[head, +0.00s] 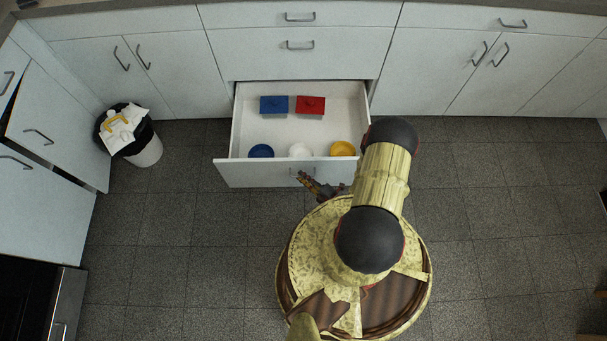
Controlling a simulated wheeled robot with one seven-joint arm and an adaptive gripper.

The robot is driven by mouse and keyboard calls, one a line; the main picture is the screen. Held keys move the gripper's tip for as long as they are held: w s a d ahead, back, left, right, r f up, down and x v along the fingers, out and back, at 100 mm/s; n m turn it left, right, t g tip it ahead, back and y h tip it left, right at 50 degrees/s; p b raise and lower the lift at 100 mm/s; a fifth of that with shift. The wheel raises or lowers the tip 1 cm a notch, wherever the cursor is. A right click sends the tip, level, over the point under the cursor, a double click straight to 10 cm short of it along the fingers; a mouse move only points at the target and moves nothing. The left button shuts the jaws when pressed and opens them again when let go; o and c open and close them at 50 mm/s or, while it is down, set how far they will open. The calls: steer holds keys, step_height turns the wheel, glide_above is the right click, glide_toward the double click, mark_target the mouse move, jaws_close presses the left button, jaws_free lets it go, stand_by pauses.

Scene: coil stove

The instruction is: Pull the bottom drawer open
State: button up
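The bottom drawer (265,173) is pulled far out from the cabinet in the head view. Inside it lie a blue block-like item (274,104), a red one (311,105), and a blue bowl (261,151), a white bowl (300,150) and a yellow bowl (343,149) along the front. The drawer's handle (303,174) shows on its front panel. My gripper (316,183) is at the drawer front, close to the handle. Its fingers are small and partly hidden by my arm, so I cannot tell whether they are shut or touching the handle.
Two shut drawers with handles (300,45) are above the open one. A trash bin (146,150) with items on top stands to the left. White cabinets line the back and left. Grey tiled floor (500,220) is clear on the right.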

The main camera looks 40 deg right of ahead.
steer(key=o, duration=0.3)
